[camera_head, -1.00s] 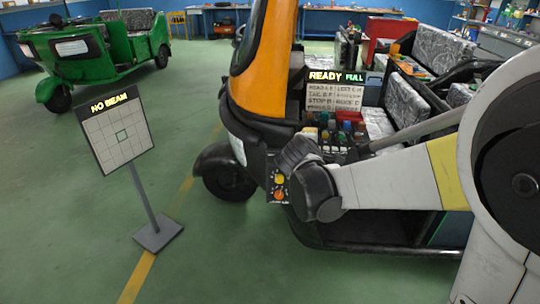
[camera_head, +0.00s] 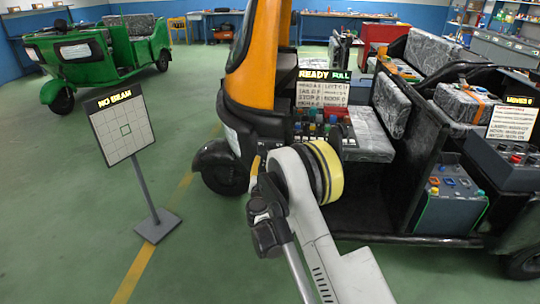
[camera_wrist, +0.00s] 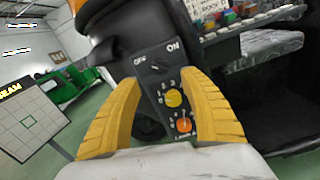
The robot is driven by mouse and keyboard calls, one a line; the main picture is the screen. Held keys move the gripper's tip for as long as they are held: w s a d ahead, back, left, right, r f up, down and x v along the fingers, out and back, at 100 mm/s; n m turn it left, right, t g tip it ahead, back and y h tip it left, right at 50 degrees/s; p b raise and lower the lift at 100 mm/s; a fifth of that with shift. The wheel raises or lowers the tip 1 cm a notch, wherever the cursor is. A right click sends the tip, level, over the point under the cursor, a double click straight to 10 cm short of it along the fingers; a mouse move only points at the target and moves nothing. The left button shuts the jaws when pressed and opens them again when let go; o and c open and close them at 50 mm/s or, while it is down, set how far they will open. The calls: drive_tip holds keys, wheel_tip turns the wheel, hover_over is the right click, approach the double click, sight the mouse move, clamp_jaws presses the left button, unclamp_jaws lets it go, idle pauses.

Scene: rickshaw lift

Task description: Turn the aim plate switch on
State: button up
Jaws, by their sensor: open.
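The dark control panel (camera_wrist: 168,85) is on the front of the orange and black rickshaw (camera_head: 258,60). It shows a small dark switch (camera_wrist: 156,67) between OFF and ON labels, with a yellow knob and an orange knob below; the switch's setting is too small to tell. My gripper (camera_wrist: 158,78) is open and empty, its yellow fingers spread either side of the panel in the wrist view. In the head view, my gripper (camera_head: 256,165) is near the rickshaw's front, and mostly hides the panel. The aim plate (camera_head: 122,130) stands on its post at left, reading NO BEAM.
A green rickshaw (camera_head: 95,50) is at the back left. A control box (camera_head: 505,160) is at right. The green floor between plate and rickshaw is clear.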

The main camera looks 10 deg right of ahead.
drive_tip(key=shift+b+x, duration=1.1)
drive_tip(key=shift+x, duration=2.85)
clamp_jaws()
